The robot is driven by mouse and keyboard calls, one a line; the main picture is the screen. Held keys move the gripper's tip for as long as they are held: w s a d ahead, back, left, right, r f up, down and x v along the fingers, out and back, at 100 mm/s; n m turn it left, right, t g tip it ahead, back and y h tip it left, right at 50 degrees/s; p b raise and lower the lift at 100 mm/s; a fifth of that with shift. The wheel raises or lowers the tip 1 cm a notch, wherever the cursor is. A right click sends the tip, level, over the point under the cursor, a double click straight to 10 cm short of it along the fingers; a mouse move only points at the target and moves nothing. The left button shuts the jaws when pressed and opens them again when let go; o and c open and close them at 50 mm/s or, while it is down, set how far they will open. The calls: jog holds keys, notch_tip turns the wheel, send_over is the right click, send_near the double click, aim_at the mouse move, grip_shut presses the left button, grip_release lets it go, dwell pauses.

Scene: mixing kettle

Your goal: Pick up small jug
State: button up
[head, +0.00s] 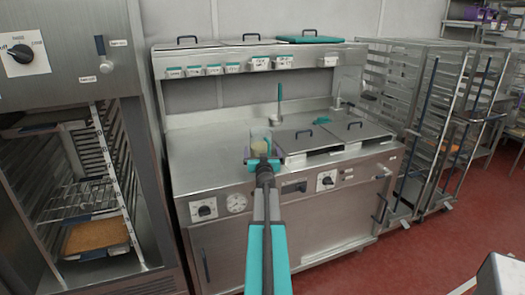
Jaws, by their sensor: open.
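My arm reaches forward from the bottom middle of the head view. My gripper (262,153) is open at the front of the steel counter. A small pale jug-like container (260,146), yellowish in its lower part and greenish above, shows at the fingertips. I take it to be the small jug. It looks upright, and my gripper and wrist hide its lower part. I cannot tell whether the fingers touch it.
Two steel lids (350,124) cover the counter's right side, close to my gripper. An upright teal-handled tool (279,100) stands behind. A shelf (250,55) runs above the counter. An open oven (85,190) is at left, rack trolleys (430,120) at right. The counter's left top is clear.

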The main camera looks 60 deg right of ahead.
aim_at(261, 147)
jog(key=shift+x, duration=2.15)
jog(key=shift+a+f, duration=0.1)
jog(key=c, duration=1.7)
notch_tip(261, 147, up, 10)
jog(key=p, duration=0.8)
jog(key=shift+w, duration=0.1)
